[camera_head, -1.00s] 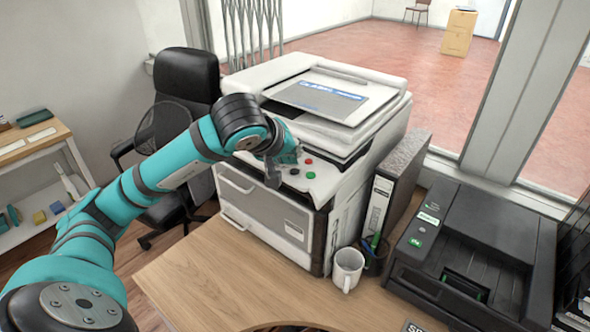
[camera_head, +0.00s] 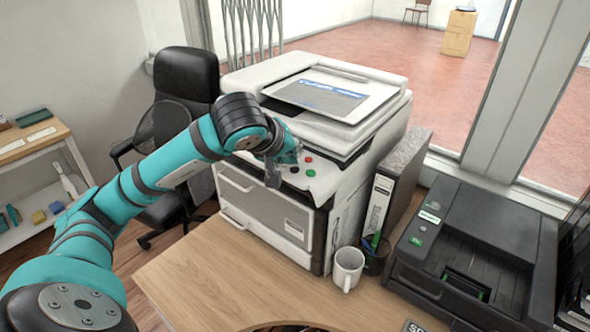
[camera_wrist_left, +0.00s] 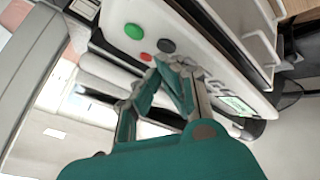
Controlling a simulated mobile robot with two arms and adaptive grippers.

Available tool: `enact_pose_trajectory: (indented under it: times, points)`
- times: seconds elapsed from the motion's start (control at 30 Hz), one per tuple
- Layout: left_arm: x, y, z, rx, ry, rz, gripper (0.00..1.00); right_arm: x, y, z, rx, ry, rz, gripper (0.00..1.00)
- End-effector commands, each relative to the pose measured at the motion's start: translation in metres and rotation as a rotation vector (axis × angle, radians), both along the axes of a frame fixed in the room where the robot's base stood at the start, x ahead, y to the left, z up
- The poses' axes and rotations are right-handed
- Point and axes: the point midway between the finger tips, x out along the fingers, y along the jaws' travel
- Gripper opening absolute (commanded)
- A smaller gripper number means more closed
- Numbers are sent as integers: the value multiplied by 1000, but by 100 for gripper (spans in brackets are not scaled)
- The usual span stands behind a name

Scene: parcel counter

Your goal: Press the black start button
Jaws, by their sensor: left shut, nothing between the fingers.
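The black start button (camera_head: 294,170) is on the light control panel at the front of the large white copier (camera_head: 258,193). A red button (camera_head: 308,158) and a green button (camera_head: 311,173) are beside it. My left gripper (camera_head: 296,158) is shut and empty, close to the panel. In the left wrist view the fingertips (camera_wrist_left: 162,69) are just short of the black button (camera_wrist_left: 166,46), near the red button (camera_wrist_left: 146,57). The green button (camera_wrist_left: 133,30) lies farther off. I cannot tell whether the tips touch the panel. My right gripper is not in view.
A grey binder (camera_head: 396,185) stands right of the copier, with a white mug (camera_head: 347,268) and a dark pen cup (camera_head: 375,255) before it. A black printer (camera_head: 480,245) is at the right. The wooden counter (camera_head: 215,280) is clear in front.

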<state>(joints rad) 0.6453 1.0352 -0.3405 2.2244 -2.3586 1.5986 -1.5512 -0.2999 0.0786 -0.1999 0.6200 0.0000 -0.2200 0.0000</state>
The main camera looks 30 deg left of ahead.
Motion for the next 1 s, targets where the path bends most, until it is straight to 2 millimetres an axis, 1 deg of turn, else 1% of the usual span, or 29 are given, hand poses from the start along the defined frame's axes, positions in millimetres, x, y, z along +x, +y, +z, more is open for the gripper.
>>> enact_pose_trajectory:
  times: [0.07, 0.43, 1.0]
  points:
    - [0, 0, -4, 1, -1, 1, 0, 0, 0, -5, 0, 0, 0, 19]
    - [0, 0, -4, -1, 0, 1, 0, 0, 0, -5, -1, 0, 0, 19]
    - [0, 0, -7, -1, 1, 0, 0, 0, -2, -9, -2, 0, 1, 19]
